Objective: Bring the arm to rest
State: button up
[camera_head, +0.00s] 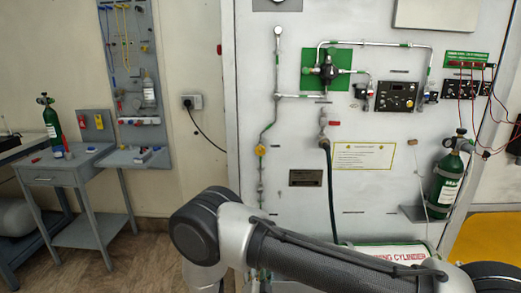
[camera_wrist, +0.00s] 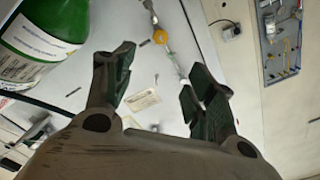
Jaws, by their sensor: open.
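My gripper (camera_wrist: 158,88) shows in the wrist view with its two dark fingers spread apart. It is open, and nothing is between the fingertips. In the head view my arm crosses the lower middle in front of the white panel (camera_head: 300,215); the gripper itself is not seen there. In the wrist view the panel (camera_wrist: 190,30) lies beyond the fingers, with a yellow valve (camera_wrist: 160,37) on a pipe. A green cylinder (camera_wrist: 55,30) with a white label is close by at the upper left of that view, apart from the left finger.
In the head view a green cylinder (camera_head: 446,185) stands on a bracket at the panel's right. A black hose (camera_head: 329,185) hangs down the panel. A grey table (camera_head: 70,165) with another green cylinder (camera_head: 52,125) stands at the left. Bare floor (camera_head: 150,245) lies between table and panel.

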jog(key=s+a+f+n+g+y, duration=0.1)
jog(key=s+f+n+g, duration=0.3)
jog(key=f, duration=0.3)
jog(key=s+f+n+g, duration=0.35)
jog(key=f+g, duration=0.25)
jog(key=f, duration=0.2)
jog(key=s+d+r+n+g, duration=0.1)
jog(key=s+r+n+g, duration=0.35)
jog(key=r+g, duration=0.65)
jog(key=s+d+r+n, duration=0.1)
jog(key=d+r, duration=0.3)
jog(key=r, duration=0.3)
jog(key=d+r+t, duration=0.1)
jog(key=d+r, duration=0.3)
jog(key=r, duration=0.4)
jog(key=s+d+r+n, duration=0.1)
jog(key=d+r, duration=0.3)
jog(key=r, duration=0.3)
jog(key=s+d+r+m+t, duration=0.2)
jog(key=s+d+r+t, duration=0.1)
jog(key=d+r, duration=0.8)
jog(key=s+d+r+m+t, duration=0.2)
jog(key=s+d+r, duration=0.3)
jog(key=d+r, duration=0.7)
jog(key=shift+s+d+r+t, duration=0.25)
jog(key=shift+d+t, duration=0.45)
jog(key=shift+d, duration=0.4)
